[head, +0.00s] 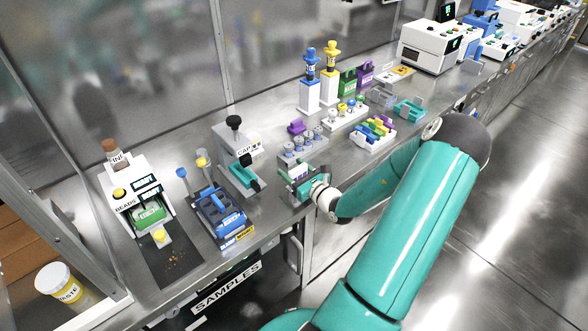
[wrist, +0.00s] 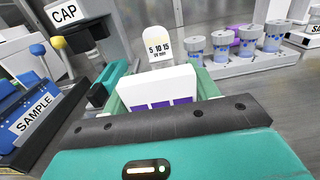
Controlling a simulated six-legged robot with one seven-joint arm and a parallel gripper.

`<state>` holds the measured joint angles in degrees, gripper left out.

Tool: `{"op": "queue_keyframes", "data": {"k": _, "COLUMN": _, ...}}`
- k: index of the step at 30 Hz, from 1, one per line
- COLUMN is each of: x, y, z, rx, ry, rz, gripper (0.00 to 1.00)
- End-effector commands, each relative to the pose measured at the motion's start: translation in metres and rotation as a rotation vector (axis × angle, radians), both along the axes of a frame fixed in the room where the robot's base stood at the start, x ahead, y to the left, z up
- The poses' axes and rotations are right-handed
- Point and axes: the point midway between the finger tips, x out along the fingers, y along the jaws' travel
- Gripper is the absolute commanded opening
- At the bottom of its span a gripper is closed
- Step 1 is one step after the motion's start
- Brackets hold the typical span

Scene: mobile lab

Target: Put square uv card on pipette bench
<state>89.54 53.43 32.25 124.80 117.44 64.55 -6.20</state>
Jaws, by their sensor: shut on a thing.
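My gripper (head: 307,188) is at the front edge of the steel bench (head: 265,205) in the head view. In the wrist view my gripper (wrist: 160,92) is shut on the uv card (wrist: 170,82), white with purple squares along its near part. A rounded white tab behind these squares reads "5 10 15 UV min". Tall blue (head: 311,92) and yellow (head: 330,82) pipette-like devices stand on white blocks farther along the bench. I cannot tell the card's height above the bench.
The CAP device (head: 236,140) and blue SAMPLE rack (head: 217,213) stand left of my gripper. A rack of grey-blue jars (head: 300,150) and a colourful tube rack (head: 373,135) are beyond it. Several white instruments (head: 430,45) stand at the far end.

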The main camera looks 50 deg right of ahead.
Motion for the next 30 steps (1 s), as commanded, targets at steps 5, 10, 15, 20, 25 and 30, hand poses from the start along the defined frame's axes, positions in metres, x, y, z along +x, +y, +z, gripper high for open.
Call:
{"op": "queue_keyframes", "data": {"k": 5, "x": 0.0, "y": 0.001, "z": -0.004, "rx": 0.001, "ry": -0.001, "rz": 0.0, "gripper": 0.61}}
{"op": "queue_keyframes", "data": {"k": 10, "x": 0.0, "y": 0.0, "z": -0.003, "rx": 0.0, "ry": 0.0, "rz": 0.001, "gripper": 0.81}}
{"op": "queue_keyframes", "data": {"k": 15, "x": 0.001, "y": -0.001, "z": -0.003, "rx": 0.0, "ry": 0.0, "rz": 0.001, "gripper": 0.81}}
{"op": "queue_keyframes", "data": {"k": 20, "x": -0.002, "y": -0.001, "z": 0.001, "rx": -0.001, "ry": 0.001, "rz": 0.001, "gripper": 0.81}}
{"op": "queue_keyframes", "data": {"k": 25, "x": -0.029, "y": 0.001, "z": 0.0, "rx": 0.001, "ry": 0.002, "rz": 0.0, "gripper": 0.81}}
{"op": "queue_keyframes", "data": {"k": 30, "x": -0.067, "y": 0.005, "z": 0.0, "rx": -0.001, "ry": 0.002, "rz": -0.001, "gripper": 0.81}}
